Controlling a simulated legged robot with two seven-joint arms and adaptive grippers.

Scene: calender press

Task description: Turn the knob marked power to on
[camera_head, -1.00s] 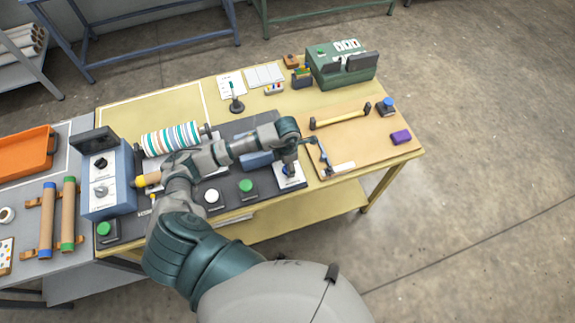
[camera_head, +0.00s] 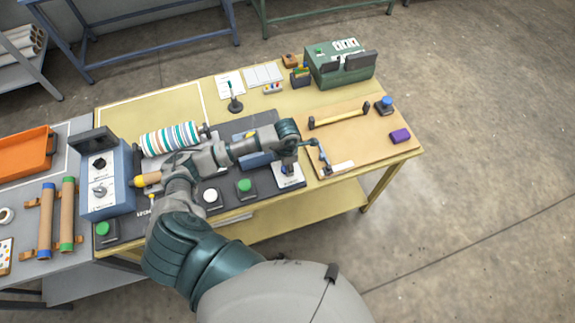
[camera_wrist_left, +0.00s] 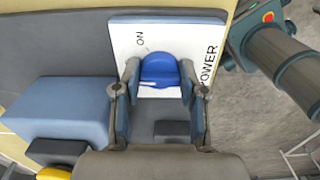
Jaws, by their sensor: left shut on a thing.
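The power knob (camera_wrist_left: 159,70) is blue and sits on a white plate (camera_wrist_left: 122,38) marked ON and POWER. A short tick by the word ON lies just above the knob, to its left, in the wrist view. My left gripper (camera_wrist_left: 159,76) has one finger on each side of the knob and is shut on it. In the head view the same gripper (camera_head: 288,166) is over the white plate (camera_head: 291,182) at the table's front, covering most of the knob. The knob's pointer direction cannot be told. My right gripper does not show.
A green button (camera_head: 246,187) and a white button (camera_head: 211,196) stand left of the plate. A striped roll (camera_head: 170,138) and a blue control box (camera_head: 108,190) are farther left. A brown board (camera_head: 350,140) with a yellow-handled bar (camera_head: 338,117) lies to the right.

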